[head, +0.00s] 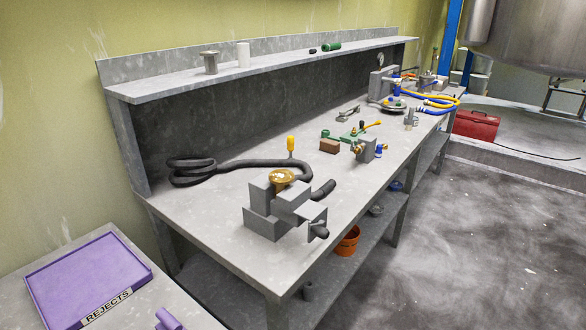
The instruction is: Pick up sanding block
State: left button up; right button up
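A small brown rectangular block (329,146), which looks like the sanding block, lies flat on the grey workbench (225,232) about midway along it. It sits just in front of a green tool with a yellow handle (371,124) and left of a grey valve-like fitting (367,150). I cannot tell whether it touches the green tool. Neither of my grippers shows in the head view.
A grey clamp-like fixture (262,222) with a black hose (240,163) stands at the bench's near end. A raised shelf (150,90) runs along the back. A purple rejects tray (88,280) is at lower left. Open floor (450,240) lies right of the bench.

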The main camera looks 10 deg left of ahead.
aim_at(327, 145)
jog(key=i+l, duration=0.2)
jog(key=l, duration=0.15)
jog(key=i+l+u, duration=0.1)
jog(key=l, duration=0.3)
jog(key=i+l, duration=0.3)
jog(key=i+l+u, duration=0.1)
jog(key=l, duration=0.35)
jog(key=i+l, duration=0.25)
jog(key=l, duration=0.15)
